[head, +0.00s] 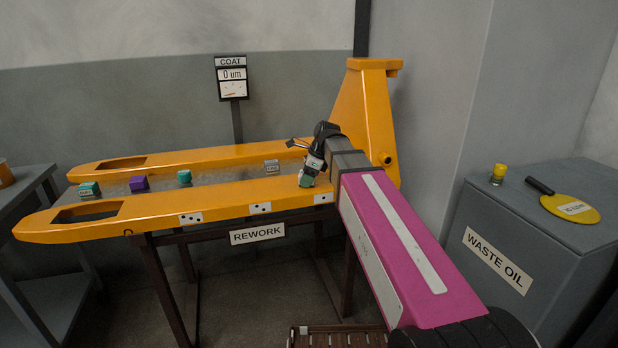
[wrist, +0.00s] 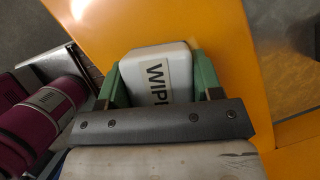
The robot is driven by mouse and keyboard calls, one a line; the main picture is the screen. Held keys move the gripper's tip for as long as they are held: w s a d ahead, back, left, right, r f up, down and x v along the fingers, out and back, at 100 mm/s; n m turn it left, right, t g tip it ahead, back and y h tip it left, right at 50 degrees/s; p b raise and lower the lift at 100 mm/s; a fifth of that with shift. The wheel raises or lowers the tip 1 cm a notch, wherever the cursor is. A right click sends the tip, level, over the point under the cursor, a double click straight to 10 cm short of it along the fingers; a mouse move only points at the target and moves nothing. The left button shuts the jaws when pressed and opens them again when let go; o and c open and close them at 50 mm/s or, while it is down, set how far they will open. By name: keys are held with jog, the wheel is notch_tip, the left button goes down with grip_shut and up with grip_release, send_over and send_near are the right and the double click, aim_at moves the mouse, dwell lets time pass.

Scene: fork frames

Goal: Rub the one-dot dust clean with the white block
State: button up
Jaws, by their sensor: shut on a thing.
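My gripper (head: 308,180) is over the right part of the near orange fork arm (head: 225,200), by the rightmost dotted label. In the wrist view, the green fingers of my gripper (wrist: 162,75) are shut on the white block (wrist: 158,60), marked "WIPE" in part. Orange fork surface (wrist: 215,35) lies beneath it; I cannot tell whether the block touches it. Three white dotted labels sit on the fork's front side: left (head: 190,218), middle (head: 260,208) and right (head: 323,198). Their dot counts are too small to read surely. No dust patch is clearly visible.
Between the fork arms lie a teal block (head: 88,189), a purple block (head: 138,184), a green block (head: 184,177) and a grey block (head: 272,167). A COAT gauge (head: 232,78) stands behind. A WASTE OIL cabinet (head: 500,250) at right bears a yellow paddle (head: 570,208).

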jog(key=shift+f, duration=0.1)
dwell(0.3)
jog(key=shift+w+d, duration=0.2)
jog(key=shift+d, duration=0.35)
jog(key=shift+a, duration=0.1)
jog(key=shift+s+a, duration=0.3)
jog(key=shift+a, duration=0.3)
jog(key=shift+f, duration=0.1)
jog(key=shift+w+d, duration=0.2)
jog(key=shift+d, duration=0.4)
dwell(0.3)
